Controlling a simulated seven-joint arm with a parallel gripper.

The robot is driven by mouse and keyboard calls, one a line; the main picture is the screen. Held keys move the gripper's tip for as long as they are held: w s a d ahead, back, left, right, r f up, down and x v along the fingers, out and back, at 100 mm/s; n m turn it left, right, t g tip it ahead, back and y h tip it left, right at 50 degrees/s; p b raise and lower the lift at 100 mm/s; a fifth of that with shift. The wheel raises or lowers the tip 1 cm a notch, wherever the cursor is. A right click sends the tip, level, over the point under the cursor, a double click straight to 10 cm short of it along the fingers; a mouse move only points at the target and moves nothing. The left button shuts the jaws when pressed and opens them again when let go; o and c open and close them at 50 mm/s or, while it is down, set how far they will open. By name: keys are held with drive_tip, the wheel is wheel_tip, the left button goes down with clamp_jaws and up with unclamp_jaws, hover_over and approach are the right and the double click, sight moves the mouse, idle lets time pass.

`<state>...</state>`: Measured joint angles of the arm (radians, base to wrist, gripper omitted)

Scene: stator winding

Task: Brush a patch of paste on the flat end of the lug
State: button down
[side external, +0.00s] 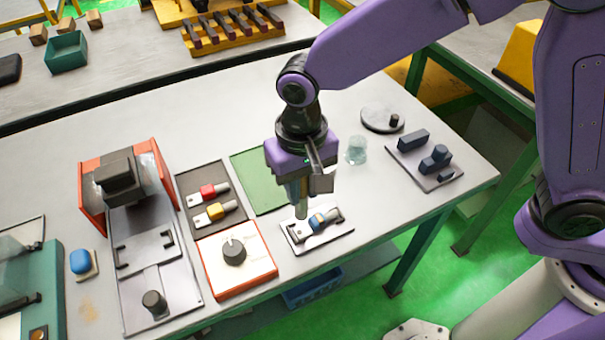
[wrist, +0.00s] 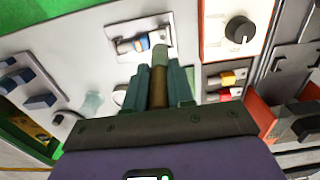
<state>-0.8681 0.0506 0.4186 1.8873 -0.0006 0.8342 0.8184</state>
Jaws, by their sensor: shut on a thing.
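My gripper (side external: 299,182) points down above the front of the table, shut on a brush-like stick with a grey-green end. In the wrist view the stick (wrist: 160,78) stands between the two green fingers, brown lower down and pale at the tip. The lug (side external: 321,220) has a blue band and lies on a small white plate (side external: 341,231). In the wrist view the lug (wrist: 142,42) is just beyond the stick's tip. The tip is close to the lug; I cannot tell whether they touch. No paste patch can be made out on the lug.
A clear glass cup (side external: 357,151) and a round grey disc (side external: 376,117) stand behind right. A dark tray (side external: 193,172) holds red and yellow lugs. An orange-edged box with a knob (side external: 235,252) sits left of the plate. A tray of dark blocks (side external: 432,180) is at right.

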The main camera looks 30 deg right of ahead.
sight(301, 205)
drive_tip(key=shift+f, duration=2.1)
drive_tip(key=shift+f, duration=0.65)
drive_tip(key=shift+w, duration=0.15)
drive_tip(key=shift+s, duration=0.35)
idle(0.4)
drive_tip(key=shift+w, duration=0.35)
drive_tip(key=shift+s, duration=0.35)
idle(0.3)
drive_tip(key=shift+w, duration=0.35)
drive_tip(key=shift+s, duration=0.35)
drive_tip(key=shift+w, duration=0.35)
idle(0.3)
